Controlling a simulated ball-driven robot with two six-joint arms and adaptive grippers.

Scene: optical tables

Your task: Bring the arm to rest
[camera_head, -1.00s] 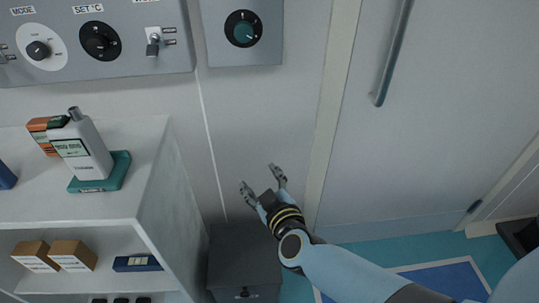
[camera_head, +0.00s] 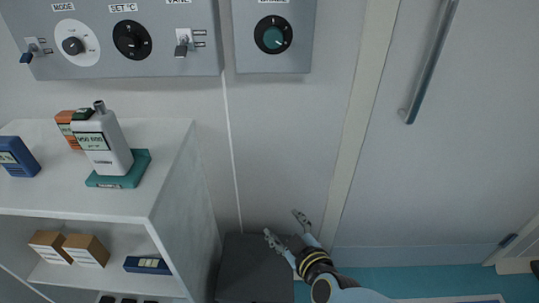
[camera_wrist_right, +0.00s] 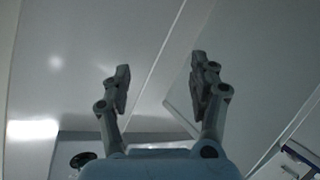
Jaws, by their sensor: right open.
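My right gripper (camera_head: 286,227) is at the bottom middle of the head view, in front of the white wall and above a dark grey box (camera_head: 250,262). Its two fingers are apart with nothing between them. The right wrist view also shows the open, empty fingers (camera_wrist_right: 160,90) against pale panels. My right arm comes in from the bottom edge of the head view. My left gripper is not in view.
A white shelf unit (camera_head: 185,190) with a bottle (camera_head: 112,140), boxes and a blue pack stands at left. A control panel (camera_head: 100,50) and a dial box (camera_head: 272,35) are on the wall above. A door with a handle (camera_head: 430,65) is at right.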

